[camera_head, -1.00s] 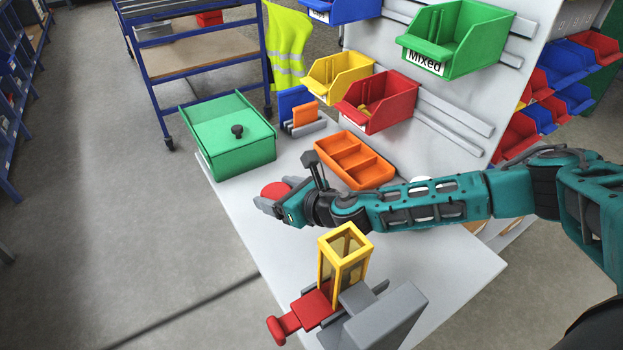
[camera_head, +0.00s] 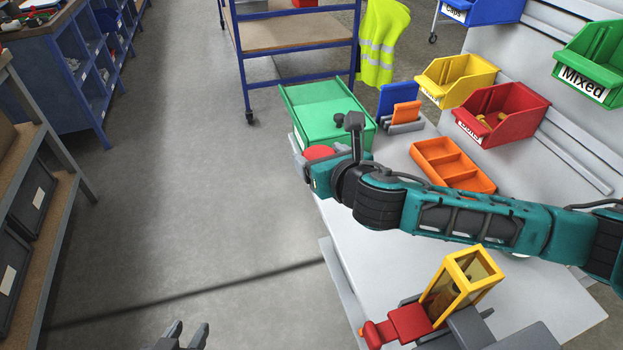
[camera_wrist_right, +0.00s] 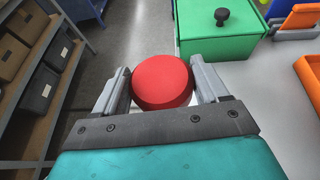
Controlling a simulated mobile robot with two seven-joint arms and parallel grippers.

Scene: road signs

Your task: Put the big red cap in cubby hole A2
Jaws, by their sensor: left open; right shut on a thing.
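The big red cap (camera_wrist_right: 162,82) sits between the two fingers of my right gripper (camera_wrist_right: 164,86), which is shut on it. In the head view the cap (camera_head: 319,153) shows partly behind my right gripper (camera_head: 308,162), near the bench's left edge in front of the green box. My left gripper (camera_head: 190,338) shows only its fingertips at the bottom edge, apart and empty. A blue shelf unit with open compartments (camera_head: 92,62) stands at the far left. No A2 label is legible, so I cannot tell which hole it is.
The green lidded box (camera_head: 320,106), orange tray (camera_head: 452,166) and yellow-and-red fixture (camera_head: 460,285) stand on the white bench (camera_head: 540,300). A rack with dark crates (camera_head: 35,200) stands at left. Open floor (camera_head: 190,200) lies between rack and bench. A blue trolley (camera_head: 290,40) is behind.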

